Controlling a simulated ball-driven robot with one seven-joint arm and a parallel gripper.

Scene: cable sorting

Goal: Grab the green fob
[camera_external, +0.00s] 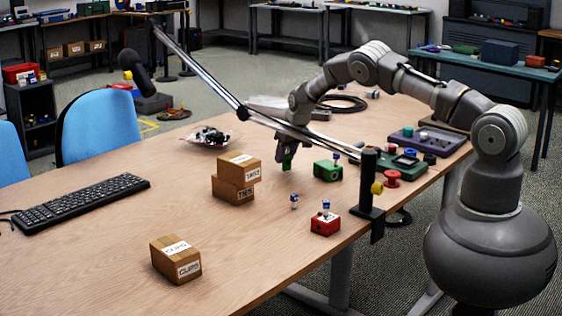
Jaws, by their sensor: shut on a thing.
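The green fob (287,163) is a small green piece held between the fingertips of my gripper (287,158). My gripper points down over the middle of the table (130,225) and is shut on the fob. Part of the fob is hidden by the fingers. I cannot tell whether the fob touches the table. A separate green box (328,171) with a blue-and-white top piece sits to the right of the gripper.
Cardboard boxes (235,190) stand left of the gripper, another box (176,258) nearer the front. A red box (325,224) and small blue-white piece (294,201) lie in front. A lamp arm (205,80) crosses above from a post (368,180). The front left table is clear around the keyboard (82,202).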

